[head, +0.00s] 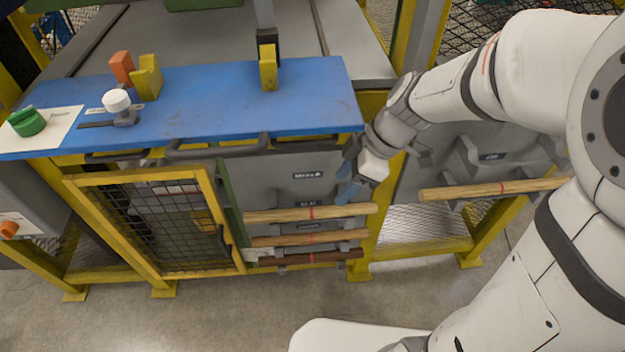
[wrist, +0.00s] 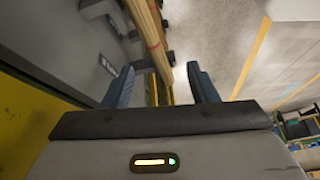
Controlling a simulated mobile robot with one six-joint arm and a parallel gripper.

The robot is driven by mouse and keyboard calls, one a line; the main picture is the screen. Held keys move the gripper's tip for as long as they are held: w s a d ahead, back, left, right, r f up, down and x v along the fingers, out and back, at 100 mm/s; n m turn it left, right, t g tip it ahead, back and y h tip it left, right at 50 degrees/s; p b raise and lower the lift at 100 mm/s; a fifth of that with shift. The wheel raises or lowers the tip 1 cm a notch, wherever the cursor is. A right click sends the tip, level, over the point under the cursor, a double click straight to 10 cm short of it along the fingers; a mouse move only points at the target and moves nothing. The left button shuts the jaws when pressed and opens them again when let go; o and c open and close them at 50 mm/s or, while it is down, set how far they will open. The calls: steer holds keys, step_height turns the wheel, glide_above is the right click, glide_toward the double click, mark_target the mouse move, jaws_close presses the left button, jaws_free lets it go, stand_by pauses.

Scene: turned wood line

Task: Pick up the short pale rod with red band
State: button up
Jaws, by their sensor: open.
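Two pale rods with red bands lie level, one above the other, on the grey front panel in the head view. The upper pale rod (head: 275,216) looks slightly longer than the lower pale rod (head: 280,240). A third pale banded rod (head: 455,192) lies on the right panel, its right end hidden by my arm. My gripper (head: 348,178) is open and empty, just above the right end of the upper left rod. In the wrist view, pale rods (wrist: 150,30) run lengthwise ahead of the gap between my blue fingers (wrist: 160,86), overlapping each other.
A dark brown rod (head: 325,257) with a red band lies below the two left rods. A yellow-framed mesh door (head: 155,274) stands left of them. The blue worktop (head: 210,100) and its handles overhang the panel. Yellow posts stand between panels; the floor (head: 230,315) in front is clear.

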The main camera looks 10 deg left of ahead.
mark_target(314, 210)
steer(key=f, duration=0.1)
steer(key=a+f+n+b, duration=0.1)
steer(key=f, duration=0.1)
steer(key=a+f+n+b, duration=0.1)
steer(key=shift+w+a+f, duration=0.25)
steer(key=shift+w+f, duration=0.1)
steer(key=shift+f, duration=0.05)
steer(key=b+x, duration=0.2)
steer(key=x, duration=0.5)
steer(key=shift+a+b, duration=0.15)
steer(key=shift+b, duration=0.15)
steer(key=c, duration=1.1)
steer(key=shift+r, duration=0.1)
steer(key=shift+c, duration=0.2)
